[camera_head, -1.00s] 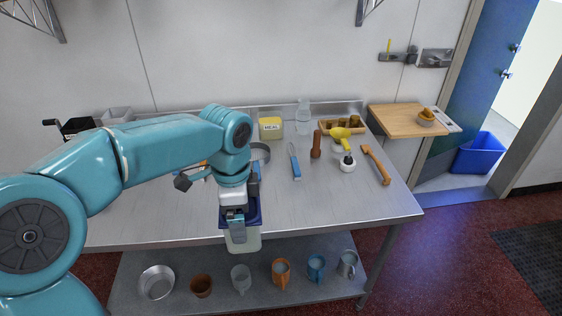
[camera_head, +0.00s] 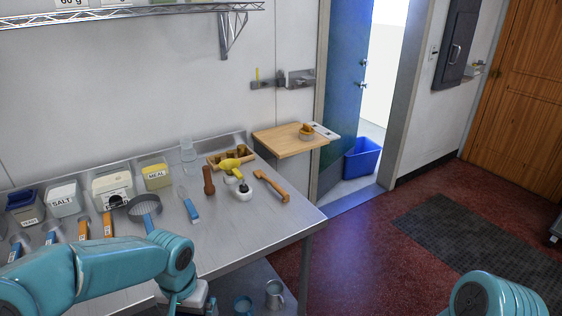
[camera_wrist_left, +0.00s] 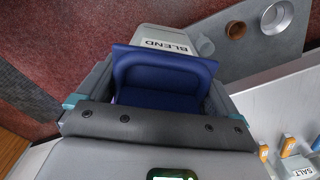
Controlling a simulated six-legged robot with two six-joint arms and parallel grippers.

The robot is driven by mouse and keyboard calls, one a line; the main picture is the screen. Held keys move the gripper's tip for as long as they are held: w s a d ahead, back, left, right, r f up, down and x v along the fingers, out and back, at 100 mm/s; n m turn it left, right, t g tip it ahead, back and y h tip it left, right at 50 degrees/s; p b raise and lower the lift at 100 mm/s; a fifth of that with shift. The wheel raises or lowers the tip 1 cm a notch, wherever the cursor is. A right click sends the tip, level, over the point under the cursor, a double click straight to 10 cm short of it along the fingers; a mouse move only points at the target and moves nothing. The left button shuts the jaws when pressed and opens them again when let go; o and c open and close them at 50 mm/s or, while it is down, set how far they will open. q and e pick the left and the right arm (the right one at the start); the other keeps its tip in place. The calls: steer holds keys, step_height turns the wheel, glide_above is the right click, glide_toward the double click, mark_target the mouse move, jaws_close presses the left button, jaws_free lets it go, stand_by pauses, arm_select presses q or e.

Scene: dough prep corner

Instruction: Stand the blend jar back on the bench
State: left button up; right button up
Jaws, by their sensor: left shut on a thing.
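The blend jar (camera_wrist_left: 172,40) shows in the left wrist view, with a pale body, a BLEND label and a dark blue lid (camera_wrist_left: 160,76). My left gripper (camera_wrist_left: 160,92) is shut on it, with a jaw on each side of the lid. The jar hangs beyond the bench edge, with floor and the lower shelf behind it. In the head view my left wrist is at the bottom edge and the jar is out of frame. The steel bench (camera_head: 235,222) has bare room at its front right. Of my right arm only a teal link shows; its gripper is out of view.
Labelled jars, including salt (camera_head: 64,198) and meal (camera_head: 157,175), line the bench's back left. Mugs (camera_head: 274,294) stand on the lower shelf.

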arm_select(q)
steer(key=shift+w+n, duration=0.15)
steer(key=shift+n, duration=0.45)
